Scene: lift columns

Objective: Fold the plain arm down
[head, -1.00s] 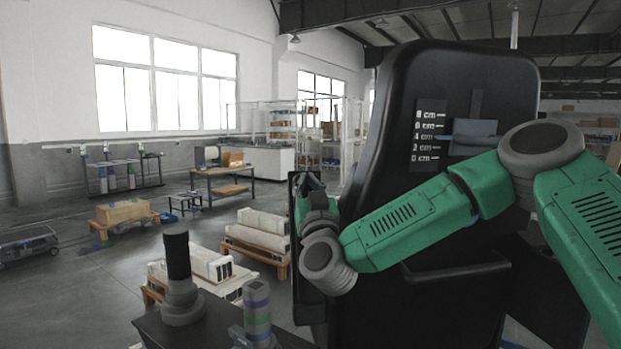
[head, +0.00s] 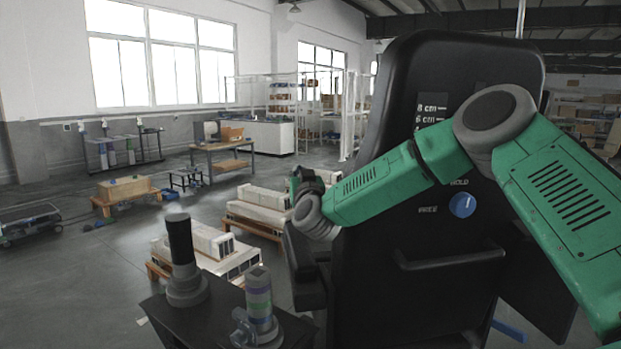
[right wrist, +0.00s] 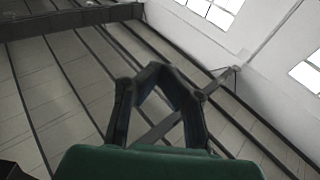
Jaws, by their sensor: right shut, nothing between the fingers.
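The black seat (head: 400,270) stands with its tall back towards me. At its left side is a dark, unmarked arm (head: 303,262), tilted low beside the back; it is likely the plain arm, partly hidden by my wrist. My right gripper (head: 302,180) is just above and beyond this arm, partly hidden behind my green wrist. In the right wrist view the right gripper (right wrist: 155,70) has its fingertips together, holding nothing. I cannot tell whether it touches the arm. My left gripper is out of view.
The seat back carries a blue knob (head: 462,205) marked HOLD and FREE, a centimetre scale (head: 426,112) and a handle bar (head: 453,260). A dark panel (head: 545,290) is at its right. A black post (head: 181,250) and a banded post (head: 258,298) stand at front left.

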